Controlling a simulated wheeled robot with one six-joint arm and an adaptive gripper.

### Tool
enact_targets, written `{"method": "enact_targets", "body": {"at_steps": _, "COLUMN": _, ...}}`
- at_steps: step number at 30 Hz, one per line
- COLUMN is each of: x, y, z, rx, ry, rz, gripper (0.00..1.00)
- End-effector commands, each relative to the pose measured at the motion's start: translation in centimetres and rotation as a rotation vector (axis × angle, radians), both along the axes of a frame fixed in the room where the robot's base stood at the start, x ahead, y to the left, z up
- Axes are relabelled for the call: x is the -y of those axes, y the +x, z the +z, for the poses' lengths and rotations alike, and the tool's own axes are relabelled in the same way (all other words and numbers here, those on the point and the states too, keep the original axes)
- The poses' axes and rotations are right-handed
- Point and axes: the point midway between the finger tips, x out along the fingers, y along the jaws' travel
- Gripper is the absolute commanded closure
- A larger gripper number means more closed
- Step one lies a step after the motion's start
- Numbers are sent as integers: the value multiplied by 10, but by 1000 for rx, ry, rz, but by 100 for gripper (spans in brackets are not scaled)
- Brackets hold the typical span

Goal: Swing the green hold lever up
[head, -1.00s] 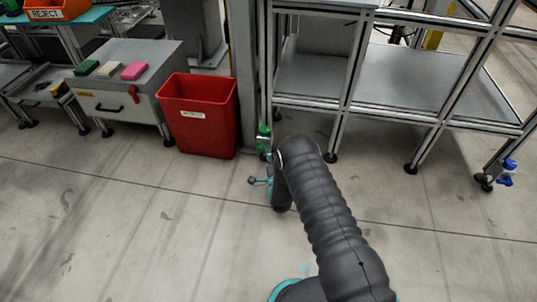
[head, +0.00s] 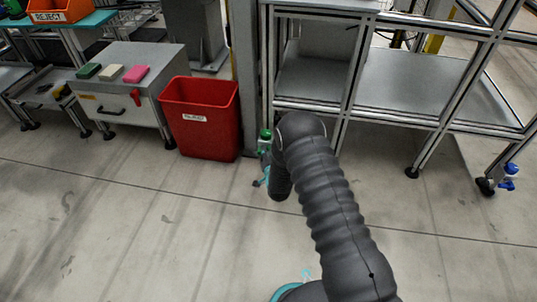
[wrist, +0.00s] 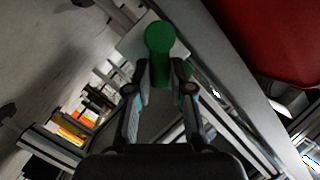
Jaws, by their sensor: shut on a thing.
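The green hold lever (head: 265,134) stands low beside the left leg of the metal frame, just right of the red bin. In the wrist view its round green knob and shaft (wrist: 159,42) point toward the camera. My gripper (wrist: 161,76) has its two fingertips on either side of the green shaft and is shut on it. In the head view my dark arm reaches to the lever and its wrist hides most of the gripper and the lever's lower part.
A red bin (head: 201,118) stands close left of the lever. The metal frame (head: 345,112) with shelves rises behind and right of my arm. A blue-capped part (head: 510,169) sits at its right leg. A grey cabinet (head: 120,98) is farther left. The front floor is clear.

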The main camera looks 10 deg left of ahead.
Motion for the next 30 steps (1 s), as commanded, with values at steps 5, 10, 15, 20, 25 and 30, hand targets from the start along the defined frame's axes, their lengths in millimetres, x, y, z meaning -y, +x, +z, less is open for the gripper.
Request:
{"method": "enact_targets", "body": {"at_steps": 5, "x": -7, "y": -1, "z": 5, "rx": -1, "ry": -167, "rz": 1, "gripper": 100}}
{"method": "enact_targets", "body": {"at_steps": 10, "x": -12, "y": -1, "z": 9, "rx": 0, "ry": -326, "rz": 2, "gripper": 100}}
{"method": "enact_targets", "body": {"at_steps": 15, "x": -17, "y": 0, "z": 11, "rx": 0, "ry": -473, "rz": 2, "gripper": 100}}
{"method": "enact_targets", "body": {"at_steps": 20, "x": -22, "y": -1, "z": 12, "rx": -1, "ry": -588, "rz": 1, "gripper": 100}}
{"method": "enact_targets", "body": {"at_steps": 25, "x": -25, "y": 0, "z": 12, "rx": -1, "ry": -678, "rz": 1, "gripper": 100}}
{"method": "enact_targets", "body": {"at_steps": 30, "x": -27, "y": 0, "z": 13, "rx": 0, "ry": -733, "rz": 2, "gripper": 100}}
